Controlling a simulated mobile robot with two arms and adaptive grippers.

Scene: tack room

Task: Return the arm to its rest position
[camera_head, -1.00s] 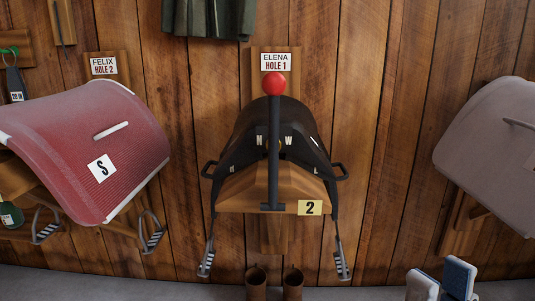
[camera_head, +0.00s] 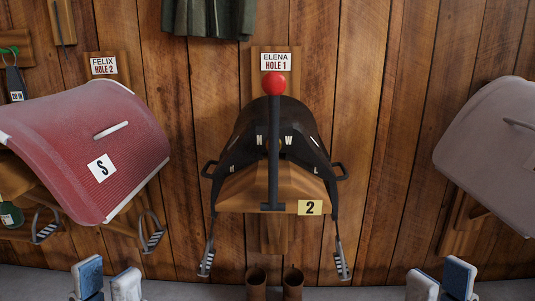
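My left gripper (camera_head: 107,282) shows at the bottom left edge of the head view. Only its blue and white finger pads are in view, apart with nothing between them. My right gripper (camera_head: 440,281) shows at the bottom right edge in the same way, its pads apart and empty. Both grippers are low in the picture, clear of the saddles. The rest of both arms is out of view.
A dark saddle (camera_head: 250,125) hangs on a wooden rack (camera_head: 240,190) at the centre, behind a black post with a red ball (camera_head: 275,84). A red blanket-covered saddle (camera_head: 75,140) is left, a grey cover (camera_head: 490,140) right. Brown boots (camera_head: 293,284) stand below.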

